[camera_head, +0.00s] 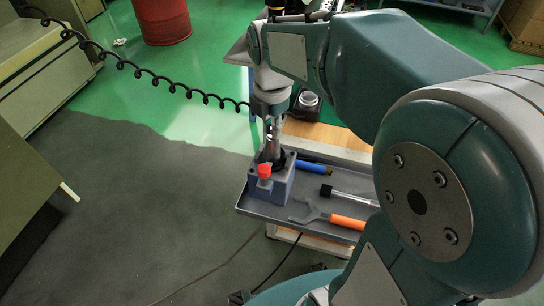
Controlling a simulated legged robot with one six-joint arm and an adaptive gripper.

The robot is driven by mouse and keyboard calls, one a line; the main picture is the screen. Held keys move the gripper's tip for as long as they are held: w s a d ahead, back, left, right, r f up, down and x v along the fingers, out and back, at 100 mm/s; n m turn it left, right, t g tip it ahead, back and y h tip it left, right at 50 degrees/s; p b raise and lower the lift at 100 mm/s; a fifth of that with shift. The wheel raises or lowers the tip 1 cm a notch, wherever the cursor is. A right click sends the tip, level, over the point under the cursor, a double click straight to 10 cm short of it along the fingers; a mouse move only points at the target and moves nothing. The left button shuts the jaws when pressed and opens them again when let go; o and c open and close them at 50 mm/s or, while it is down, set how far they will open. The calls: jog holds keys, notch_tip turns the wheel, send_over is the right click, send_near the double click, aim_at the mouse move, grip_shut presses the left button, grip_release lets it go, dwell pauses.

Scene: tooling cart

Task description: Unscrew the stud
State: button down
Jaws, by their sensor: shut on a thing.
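A grey-blue block (275,188) stands at the left end of the grey tray on the cart. A red cap (264,171) shows at its near upper side. My gripper (271,151) points straight down over the top of the block. Its fingers are shut at the block's top, where the stud is. The stud itself is mostly hidden by the fingers, so I cannot tell how far it sits in the block.
A dark round object (306,104) stands behind. A black coiled cable (160,81) hangs at left.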

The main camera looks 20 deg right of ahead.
jog(key=shift+f, duration=0.1)
jog(key=n, duration=0.6)
jog(key=shift+s, duration=0.1)
jog(key=c, duration=0.5)
grip_release()
jog(key=shift+c, duration=0.2)
